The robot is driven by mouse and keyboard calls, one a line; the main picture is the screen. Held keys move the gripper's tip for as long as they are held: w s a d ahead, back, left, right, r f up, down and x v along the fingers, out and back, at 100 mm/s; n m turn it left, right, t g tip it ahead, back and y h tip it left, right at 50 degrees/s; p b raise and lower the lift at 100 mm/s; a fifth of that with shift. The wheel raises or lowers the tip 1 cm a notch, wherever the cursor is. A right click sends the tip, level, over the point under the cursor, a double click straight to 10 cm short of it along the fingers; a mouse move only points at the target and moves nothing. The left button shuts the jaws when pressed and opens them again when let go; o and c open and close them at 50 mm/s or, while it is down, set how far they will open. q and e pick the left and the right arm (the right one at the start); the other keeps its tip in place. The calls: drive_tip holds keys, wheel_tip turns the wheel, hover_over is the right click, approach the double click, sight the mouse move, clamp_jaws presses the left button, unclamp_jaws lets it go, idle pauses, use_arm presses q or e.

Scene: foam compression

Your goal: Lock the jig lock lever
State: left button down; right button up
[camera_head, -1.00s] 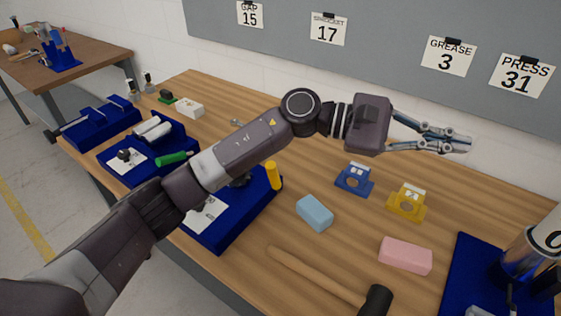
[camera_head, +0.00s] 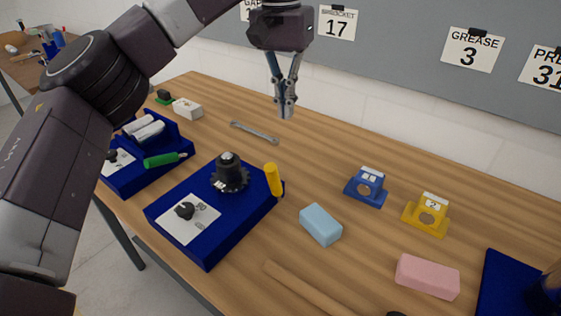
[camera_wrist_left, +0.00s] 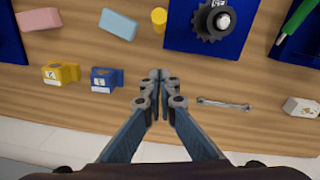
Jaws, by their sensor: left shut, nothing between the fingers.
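A blue jig base (camera_head: 212,247) carries a dark gear on a black post (camera_head: 230,175) and a white card with a black knob (camera_head: 184,210). A yellow handle (camera_head: 274,180) stands upright, slightly tilted, at its right edge; which part is named the lock lever is not marked. The handle also shows in the wrist view (camera_wrist_left: 158,20), near the gear (camera_wrist_left: 213,20). My left gripper (camera_head: 286,108) points down, shut and empty, above the back of the table, apart from the jig. Its closed fingertips show in the wrist view (camera_wrist_left: 160,76). My right gripper is out of view.
A wrench (camera_head: 254,132) lies behind the jig. A light-blue block (camera_head: 320,224), blue bracket (camera_head: 366,187), yellow bracket (camera_head: 427,214) and pink block (camera_head: 427,277) sit to the right. A green handle (camera_head: 165,160) is on another blue fixture at left. A mallet handle (camera_head: 305,287) lies in front.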

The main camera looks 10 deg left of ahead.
sight(274, 184)
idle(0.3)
use_arm(q)
drive_tip(key=s+f, duration=0.4)
drive_tip(key=f, duration=0.7)
drive_tip(key=shift+a+p, duration=0.15)
drive_tip(key=shift+p, duration=0.2)
drive_tip(key=shift+w, duration=0.15)
